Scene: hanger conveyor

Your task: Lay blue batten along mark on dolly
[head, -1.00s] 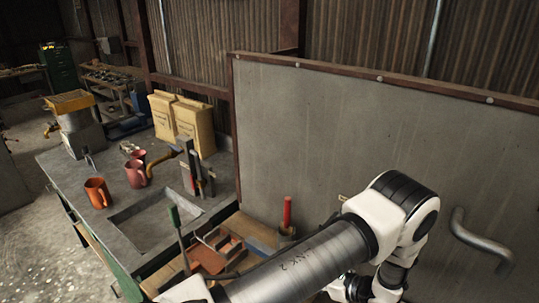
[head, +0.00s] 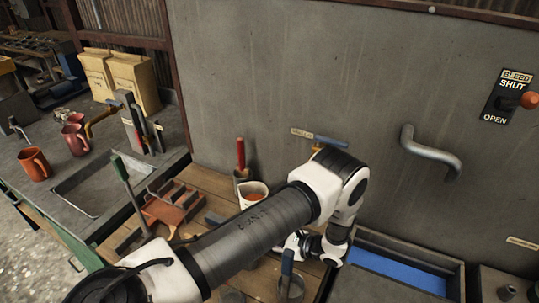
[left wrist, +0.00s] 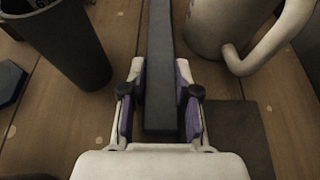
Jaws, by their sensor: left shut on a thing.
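My left arm comes in from the left in the head view and reaches over a wooden bench (head: 200,178). Its gripper is mostly hidden behind the arm there. In the left wrist view my left gripper (left wrist: 160,98) is shut on a long dark grey bar (left wrist: 159,60), which runs away from me between the purple-lined fingers. No blue shows on this bar. A flat blue strip (head: 395,270) shows inside a dark-rimmed tray right of the arm; I cannot tell whether it is the batten. I cannot make out the dolly or its mark. My right gripper is not in view.
A white jug (head: 252,190) stands behind the arm; its handle shows in the left wrist view (left wrist: 262,50). A dark cup (left wrist: 65,42) stands left of the bar. A bent grey handle (head: 432,153) projects from the wall panel.

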